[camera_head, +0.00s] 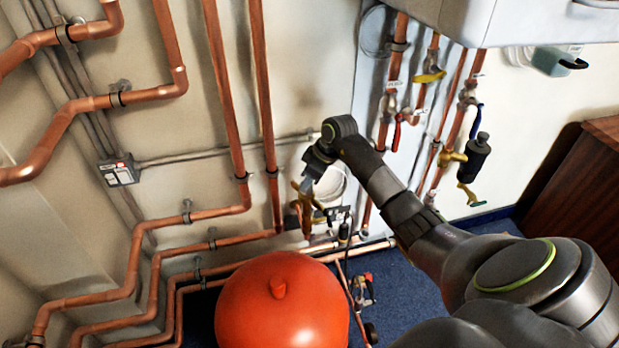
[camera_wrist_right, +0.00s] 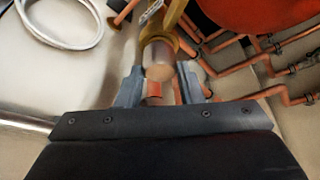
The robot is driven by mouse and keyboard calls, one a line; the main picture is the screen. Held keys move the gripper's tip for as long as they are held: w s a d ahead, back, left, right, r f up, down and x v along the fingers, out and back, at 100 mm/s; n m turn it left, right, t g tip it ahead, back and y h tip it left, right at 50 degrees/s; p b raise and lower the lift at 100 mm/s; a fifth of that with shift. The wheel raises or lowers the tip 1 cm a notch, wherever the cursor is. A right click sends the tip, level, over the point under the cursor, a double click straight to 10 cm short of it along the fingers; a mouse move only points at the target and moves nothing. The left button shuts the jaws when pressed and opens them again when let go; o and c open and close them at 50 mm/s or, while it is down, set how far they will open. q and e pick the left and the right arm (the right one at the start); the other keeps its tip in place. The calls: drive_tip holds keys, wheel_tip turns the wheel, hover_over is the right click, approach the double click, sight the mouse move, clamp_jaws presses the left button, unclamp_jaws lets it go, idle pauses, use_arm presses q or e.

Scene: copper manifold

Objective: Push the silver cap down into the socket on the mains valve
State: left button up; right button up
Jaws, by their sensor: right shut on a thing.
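The silver cap (camera_wrist_right: 159,58) is a short metal cylinder with a pinkish sheen, between the fingertips of my right gripper (camera_wrist_right: 160,78) in the right wrist view. The gripper is shut on it. Just beyond the cap is the brass mains valve (camera_wrist_right: 174,14), close to or touching it; its socket is hidden. In the head view my right gripper (camera_head: 309,184) reaches down to the brass valve (camera_head: 305,198) on the low pipework by the wall. The cap cannot be made out there. My left gripper is not in view.
A large red vessel (camera_head: 282,305) stands in front of the valve. Copper pipes (camera_head: 225,90) run along the wall around it. A white ring (camera_head: 330,184) is behind the gripper. Valves with coloured levers (camera_head: 430,76) hang at the right under a white box (camera_head: 500,22).

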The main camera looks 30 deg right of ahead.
drive_tip(key=shift+f, duration=0.3)
drive_tip(key=o, duration=1.1)
use_arm(q)
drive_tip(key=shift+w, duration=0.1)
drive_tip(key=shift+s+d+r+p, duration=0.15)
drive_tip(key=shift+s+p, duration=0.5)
drive_tip(key=shift+p, duration=0.05)
use_arm(e)
drive_tip(key=v, duration=1.7)
drive_tip(key=shift+r, duration=0.25)
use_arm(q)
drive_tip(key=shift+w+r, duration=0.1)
